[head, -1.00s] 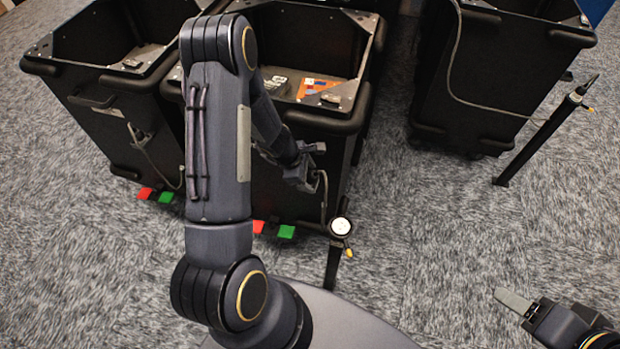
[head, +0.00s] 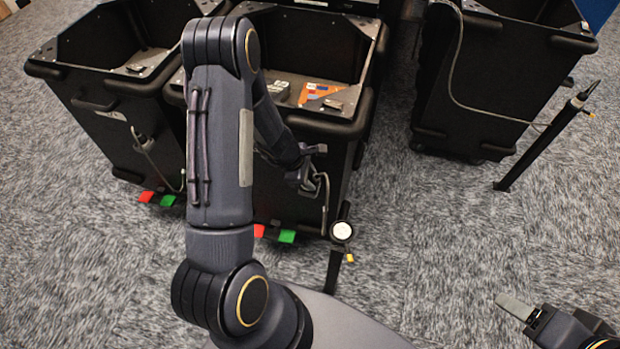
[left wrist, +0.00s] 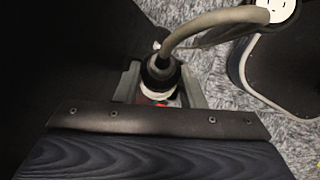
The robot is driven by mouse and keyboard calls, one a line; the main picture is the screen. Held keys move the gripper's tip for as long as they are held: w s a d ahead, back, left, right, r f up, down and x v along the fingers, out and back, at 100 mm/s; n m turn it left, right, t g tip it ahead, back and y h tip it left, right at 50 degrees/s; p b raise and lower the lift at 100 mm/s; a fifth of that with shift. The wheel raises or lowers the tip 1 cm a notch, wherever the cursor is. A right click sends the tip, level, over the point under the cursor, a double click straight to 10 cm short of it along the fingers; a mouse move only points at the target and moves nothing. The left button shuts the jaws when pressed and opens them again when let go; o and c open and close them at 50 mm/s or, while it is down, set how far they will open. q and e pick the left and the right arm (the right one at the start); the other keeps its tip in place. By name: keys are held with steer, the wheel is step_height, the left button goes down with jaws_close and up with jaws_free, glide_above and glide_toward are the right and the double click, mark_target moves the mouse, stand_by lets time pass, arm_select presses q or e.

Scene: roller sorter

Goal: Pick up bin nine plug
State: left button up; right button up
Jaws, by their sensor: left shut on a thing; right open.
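My left gripper (head: 309,172) is at the front face of the middle black bin (head: 367,101), near its right side. In the left wrist view, its two grey fingers (left wrist: 160,88) are shut around a black and white plug (left wrist: 160,75). A grey cable (left wrist: 190,30) curves up and right from the plug toward a white round fitting. The plug's tip and any socket are hidden. My right gripper (head: 528,312) is at the lower right of the head view, empty, over the floor; only part of it shows.
A black post with a white round top (head: 341,231) stands just right of the middle bin. Another bin (head: 88,107) stands at left, and one with a cable (head: 475,90) at right, near a second post (head: 540,145). Red and green pedals (head: 287,236) stick out below the bins.

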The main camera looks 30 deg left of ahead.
arm_select(q)
steer(key=s+d+r+p, duration=0.1)
steer(key=s+d+r, duration=0.2)
steer(key=s+r, duration=0.9)
steer(key=shift+s+p, duration=0.3)
steer(key=shift+s, duration=0.55)
steer(key=shift+f, duration=0.15)
steer(key=w+a+f+n+t+b, duration=0.1)
steer(key=w+f+n+b, duration=0.1)
steer(key=b, duration=0.4)
steer(key=w+a+f+n+t+b, duration=0.1)
steer(key=w+f+n+t+b, duration=0.1)
steer(key=w+b, duration=0.4)
steer(key=w+a+f+n+t+b, duration=0.1)
steer(key=w+f+n+t+b, duration=0.1)
steer(key=w+f+n+b, duration=0.2)
steer(key=shift+a+f+h+b, duration=0.2)
steer(key=shift+f+b, duration=0.25)
steer(key=shift+b, duration=0.5)
steer(key=shift+a+f+h+b, duration=0.2)
steer(key=shift+f+b, duration=0.25)
steer(key=shift+b, duration=0.45)
steer(key=shift+w+a+f+n+b, duration=0.15)
steer(key=shift+w+n+b, duration=0.15)
steer(key=shift+w+b, duration=0.15)
